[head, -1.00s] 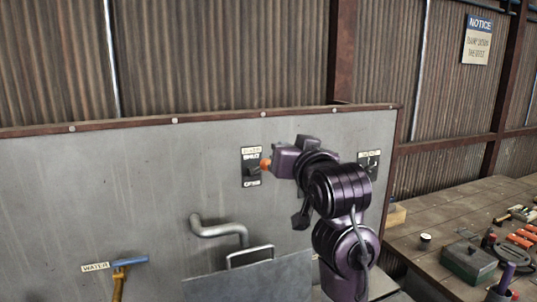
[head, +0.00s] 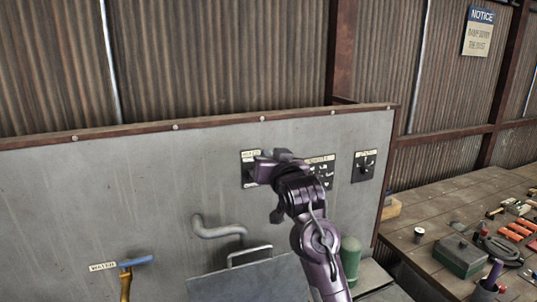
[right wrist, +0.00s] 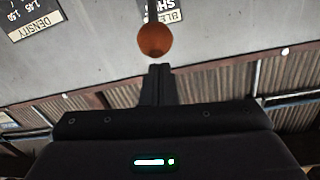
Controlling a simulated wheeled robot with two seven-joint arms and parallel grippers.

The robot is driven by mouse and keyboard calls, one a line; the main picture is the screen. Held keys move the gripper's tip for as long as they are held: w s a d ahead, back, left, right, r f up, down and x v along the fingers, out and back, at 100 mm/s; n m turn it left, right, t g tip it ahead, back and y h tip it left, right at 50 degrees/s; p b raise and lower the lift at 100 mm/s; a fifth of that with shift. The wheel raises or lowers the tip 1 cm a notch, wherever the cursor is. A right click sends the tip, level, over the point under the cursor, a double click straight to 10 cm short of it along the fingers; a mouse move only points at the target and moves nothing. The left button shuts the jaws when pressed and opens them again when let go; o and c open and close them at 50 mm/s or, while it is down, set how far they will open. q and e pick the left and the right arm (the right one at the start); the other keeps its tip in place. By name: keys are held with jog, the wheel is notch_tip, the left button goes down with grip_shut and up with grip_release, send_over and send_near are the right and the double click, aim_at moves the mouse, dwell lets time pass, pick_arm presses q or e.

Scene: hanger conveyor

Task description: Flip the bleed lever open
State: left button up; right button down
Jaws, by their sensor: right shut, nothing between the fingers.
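The bleed plate (head: 247,172) is on the grey panel, partly covered by my right gripper (head: 257,173). The lever's orange ball knob is hidden behind the gripper in the head view. In the right wrist view the ball knob (right wrist: 155,39) shows at the top centre, on a thin dark stem by the bleed label (right wrist: 170,12). My right gripper also shows there, its shut, empty fingers (right wrist: 157,70) close to the ball with a narrow apparent gap. Whether they touch cannot be told for sure. My left gripper is not in view.
A second plate, partly hidden by my right arm, and a dial plate (head: 364,166) are to the right on the panel. A bent grey pipe (head: 215,230), a green cylinder (head: 350,258) and a blue-handled water valve (head: 136,262) are lower. A cluttered workbench (head: 415,255) stands at right.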

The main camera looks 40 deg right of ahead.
jog(key=shift+s+a+f, duration=0.15)
jog(key=shift+s+f, duration=0.1)
jog(key=shift+f, duration=0.25)
jog(key=shift+w, duration=0.1)
jog(key=shift+f, duration=0.1)
